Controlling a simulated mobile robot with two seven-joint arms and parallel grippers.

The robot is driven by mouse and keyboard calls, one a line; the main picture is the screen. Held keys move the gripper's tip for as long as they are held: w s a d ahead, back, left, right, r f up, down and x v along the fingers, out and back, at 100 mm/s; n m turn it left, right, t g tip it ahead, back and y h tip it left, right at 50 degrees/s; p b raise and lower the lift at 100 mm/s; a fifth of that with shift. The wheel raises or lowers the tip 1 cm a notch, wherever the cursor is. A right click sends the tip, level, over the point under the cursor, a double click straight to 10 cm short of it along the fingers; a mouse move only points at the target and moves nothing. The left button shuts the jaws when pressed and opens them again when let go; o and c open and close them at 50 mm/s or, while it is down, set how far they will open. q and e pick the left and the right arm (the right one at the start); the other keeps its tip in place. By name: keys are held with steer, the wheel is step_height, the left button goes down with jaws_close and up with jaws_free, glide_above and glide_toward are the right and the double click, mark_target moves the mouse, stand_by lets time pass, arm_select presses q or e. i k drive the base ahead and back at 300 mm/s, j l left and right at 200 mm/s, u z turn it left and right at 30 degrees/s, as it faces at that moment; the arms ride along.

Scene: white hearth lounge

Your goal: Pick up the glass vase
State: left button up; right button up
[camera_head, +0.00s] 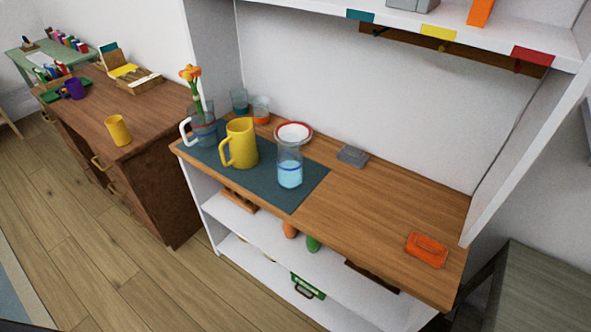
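A clear glass vessel holding light blue liquid (290,165) stands upright on the dark mat (305,190) on the wooden counter. Which of the two is the glass vase, I cannot tell for sure. Neither of my grippers is in view.
Two small glasses (240,101) and a red-rimmed white bowl (293,132) stand behind the vessels. A grey box (352,156) and an orange object (427,250) lie to the right. The counter (380,215) between them is clear. A white shelf (500,30) overhangs the back.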

mark_target(289, 161)
steer(key=z, duration=1.1)
steer(key=j+z, duration=0.25)
steer(key=z, duration=0.15)
steer(key=k+j+z, duration=0.1)
steer(key=z, duration=0.25)
steer(key=k+j+z, duration=0.1)
steer(key=j+z, duration=0.3)
steer(key=k+j+z, duration=0.65)
steer(key=k+j, duration=0.35)
steer(key=k+j+z, duration=0.1)
steer(key=k+j, duration=0.25)
steer(key=k, duration=0.2)
